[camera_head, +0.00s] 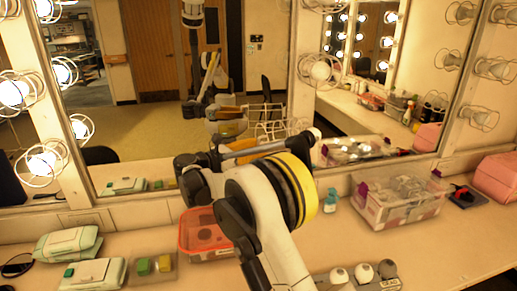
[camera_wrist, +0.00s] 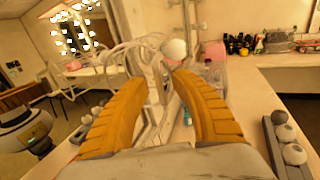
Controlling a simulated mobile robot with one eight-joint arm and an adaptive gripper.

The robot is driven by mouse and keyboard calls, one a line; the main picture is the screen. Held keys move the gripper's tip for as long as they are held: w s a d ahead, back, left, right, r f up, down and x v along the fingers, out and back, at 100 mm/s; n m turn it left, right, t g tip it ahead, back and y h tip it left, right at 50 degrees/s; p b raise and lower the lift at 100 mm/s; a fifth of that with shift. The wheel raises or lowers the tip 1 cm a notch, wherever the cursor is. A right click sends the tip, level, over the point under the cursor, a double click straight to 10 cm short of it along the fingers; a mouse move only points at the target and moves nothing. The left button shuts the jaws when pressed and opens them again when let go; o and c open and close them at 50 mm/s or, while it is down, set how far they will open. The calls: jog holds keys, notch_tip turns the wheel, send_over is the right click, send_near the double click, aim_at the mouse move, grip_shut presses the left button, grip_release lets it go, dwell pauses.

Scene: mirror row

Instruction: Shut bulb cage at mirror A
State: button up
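Caged bulbs line the mirror frames. In the head view, one unlit bulb (camera_head: 320,70) sits on the post right of the middle mirror (camera_head: 150,140), with wire rings around it. White wirework (camera_head: 270,131) shows lower left of that bulb, behind my arm; I cannot tell how much is reflection. In the wrist view, my gripper (camera_wrist: 162,82) has its two orange fingers apart. White cage wires (camera_wrist: 150,62) show between and beyond the fingertips, next to a round white bulb (camera_wrist: 175,49). I cannot tell whether a finger touches the wires. Which mirror is A is not marked.
On the counter stand an orange-rimmed tray (camera_head: 207,240), a clear bin (camera_head: 398,200), a small teal bottle (camera_head: 330,201), a strip of round bulbs (camera_head: 362,277) and green-and-white packs (camera_head: 68,243). A pink case (camera_head: 495,177) is at far right. Lit bulbs line the left post.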

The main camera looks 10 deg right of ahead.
jog(key=shift+c, duration=0.3)
grip_shut()
jog(key=shift+d, duration=0.1)
jog(key=s+d+n+t+y+b, duration=0.1)
jog(key=s+d+n+t+y, duration=0.6)
jog(key=d, duration=0.4)
jog(key=w+d+h, duration=0.1)
jog(key=w+d, duration=0.2)
jog(key=d, duration=1.2)
jog(key=shift+m+t+b, duration=0.4)
jog(key=shift+d, duration=0.1)
